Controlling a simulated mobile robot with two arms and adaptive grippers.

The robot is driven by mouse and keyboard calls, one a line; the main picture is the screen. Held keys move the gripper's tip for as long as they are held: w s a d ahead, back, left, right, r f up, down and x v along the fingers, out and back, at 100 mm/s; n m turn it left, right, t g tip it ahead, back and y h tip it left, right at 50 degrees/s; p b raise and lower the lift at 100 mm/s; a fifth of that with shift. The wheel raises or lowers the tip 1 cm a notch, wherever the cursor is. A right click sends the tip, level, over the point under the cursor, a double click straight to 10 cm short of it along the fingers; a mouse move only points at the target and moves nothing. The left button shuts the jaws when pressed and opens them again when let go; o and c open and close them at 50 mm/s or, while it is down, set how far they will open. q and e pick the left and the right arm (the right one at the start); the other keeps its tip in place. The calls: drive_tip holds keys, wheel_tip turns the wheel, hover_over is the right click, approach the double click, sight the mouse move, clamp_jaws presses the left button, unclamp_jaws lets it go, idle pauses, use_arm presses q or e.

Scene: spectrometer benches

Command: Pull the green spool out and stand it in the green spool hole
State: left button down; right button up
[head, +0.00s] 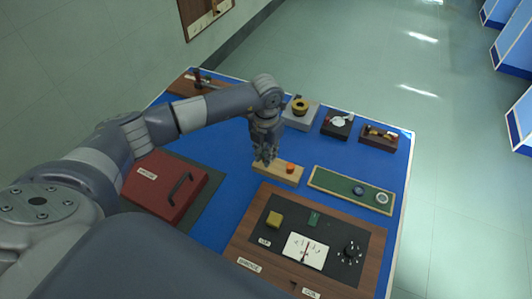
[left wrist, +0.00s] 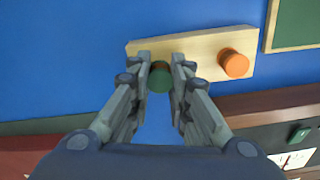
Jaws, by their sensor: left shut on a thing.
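A light wooden block (head: 277,173) lies on the blue bench, and it also shows in the left wrist view (left wrist: 200,47). An orange spool (left wrist: 234,64) stands at the block's right end. My left gripper (head: 264,160) points down over the block's left part. In the left wrist view my gripper (left wrist: 161,62) is shut on the green spool (left wrist: 159,80), which shows between the two fingers. The fingers hide part of the block, so I cannot tell whether the green spool is still seated in it. I cannot make out the green spool hole. My right gripper is out of view.
A green board (head: 335,184) with two round pieces lies right of the block. A red case (head: 165,188) lies left. Several small stands, one with a yellow ring (head: 299,106), line the back.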

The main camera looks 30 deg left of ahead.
use_arm(q)
drive_tip(key=shift+f+b, duration=0.45)
drive_tip(key=shift+f, duration=0.05)
idle(0.3)
drive_tip(key=c, duration=1.5)
unclamp_jaws()
drive_tip(key=o, duration=0.5)
drive_tip(key=shift+o, duration=0.2)
wheel_tip(320, 180, up, 12)
